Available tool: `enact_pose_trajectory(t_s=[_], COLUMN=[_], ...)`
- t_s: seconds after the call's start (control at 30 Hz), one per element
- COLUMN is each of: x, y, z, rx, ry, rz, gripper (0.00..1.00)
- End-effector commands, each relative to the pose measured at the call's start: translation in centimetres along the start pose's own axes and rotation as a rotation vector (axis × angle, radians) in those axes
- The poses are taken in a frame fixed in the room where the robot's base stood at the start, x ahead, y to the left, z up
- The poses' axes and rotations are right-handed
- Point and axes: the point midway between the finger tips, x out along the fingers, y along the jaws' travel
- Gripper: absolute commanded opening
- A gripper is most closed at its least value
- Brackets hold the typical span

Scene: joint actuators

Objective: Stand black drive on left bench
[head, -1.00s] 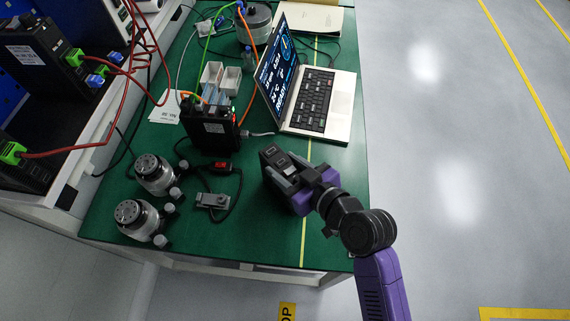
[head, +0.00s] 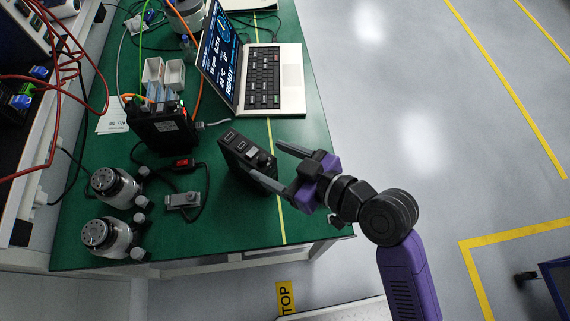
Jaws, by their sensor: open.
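The black drive (head: 238,158) stands upright on the green bench (head: 232,222), near the bench's front right part and beside the yellow line. My gripper (head: 266,168) is open to the right of the drive, with its two fingers spread. One fingertip is close to the drive's lower right side; I cannot tell whether it touches. The other finger points past the drive's upper right and is clear of it. Nothing is held between the fingers.
A second black unit with cables (head: 163,131) stands behind left. An open laptop (head: 262,78) is at the back. Two round silver actuators (head: 113,187) and a small grey device with a cable (head: 182,201) lie left. Bare green surface lies in front of the drive.

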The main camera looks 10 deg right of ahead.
Motion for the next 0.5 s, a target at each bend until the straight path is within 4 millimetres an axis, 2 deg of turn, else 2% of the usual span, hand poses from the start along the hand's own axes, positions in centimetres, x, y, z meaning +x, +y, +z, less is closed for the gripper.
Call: enact_pose_trajectory(t_s=[0.1, 0.2, 0.5], x=[-1.7, -2.6, -3.1], y=[0.1, 0.1, 0.0], z=[0.1, 0.1, 0.0], rx=[0.002, 0.001, 0.0], ry=[0.0, 0.0, 0.0], rz=[0.002, 0.002, 0.0], gripper=[0.67, 0.67, 0.67])
